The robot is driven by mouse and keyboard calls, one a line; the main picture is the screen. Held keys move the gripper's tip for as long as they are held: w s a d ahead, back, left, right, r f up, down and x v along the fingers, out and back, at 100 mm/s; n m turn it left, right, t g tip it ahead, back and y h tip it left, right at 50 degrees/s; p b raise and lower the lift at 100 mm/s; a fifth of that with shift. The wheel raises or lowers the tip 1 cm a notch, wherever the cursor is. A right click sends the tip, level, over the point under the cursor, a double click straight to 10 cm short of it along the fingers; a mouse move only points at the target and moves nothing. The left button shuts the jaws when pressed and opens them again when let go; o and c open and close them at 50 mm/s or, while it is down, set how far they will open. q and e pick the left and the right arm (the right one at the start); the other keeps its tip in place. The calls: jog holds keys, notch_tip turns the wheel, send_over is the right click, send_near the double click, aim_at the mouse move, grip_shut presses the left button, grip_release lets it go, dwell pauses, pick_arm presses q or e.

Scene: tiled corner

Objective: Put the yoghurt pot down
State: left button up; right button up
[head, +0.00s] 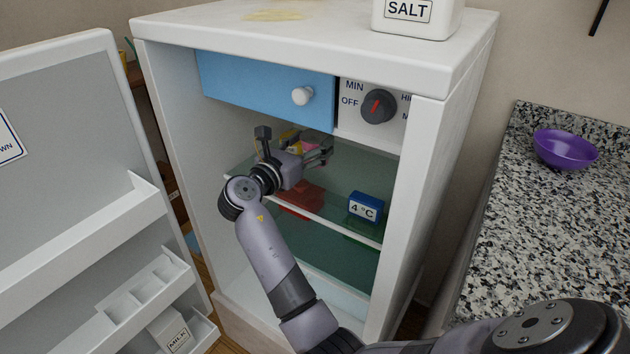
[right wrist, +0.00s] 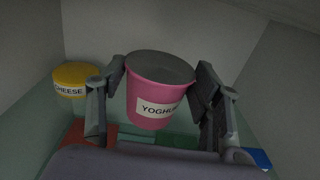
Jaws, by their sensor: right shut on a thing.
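The yoghurt pot (right wrist: 150,112), pink with a dark grey lid and a white label, is between the fingers of my right gripper (right wrist: 161,78). The gripper is shut on it, and the pot is roughly upright, leaning slightly in the right wrist view. In the head view my right gripper (head: 298,147) is inside the open fridge (head: 419,150), above the glass shelf (head: 350,168). There the pot is mostly hidden by the gripper. I cannot tell whether its base touches the shelf. My left gripper is not in view.
A yellow cheese tub (right wrist: 77,76) stands left of the pot. A blue 4 °C box (head: 366,207) and a red thing (head: 300,201) are also inside. A blue drawer (head: 262,86) and a control knob (head: 378,107) are above. The open door (head: 75,130) stands left.

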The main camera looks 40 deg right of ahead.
notch_tip(320, 180, down, 7)
jog(key=shift+r+b, duration=0.2)
jog(key=shift+b, duration=0.6)
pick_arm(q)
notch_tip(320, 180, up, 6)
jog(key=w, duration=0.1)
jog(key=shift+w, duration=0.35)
pick_arm(e)
jog(key=shift+f, duration=0.1)
jog(key=shift+f, duration=0.1)
jog(key=o, duration=1.2)
jog(key=shift+o, duration=0.2)
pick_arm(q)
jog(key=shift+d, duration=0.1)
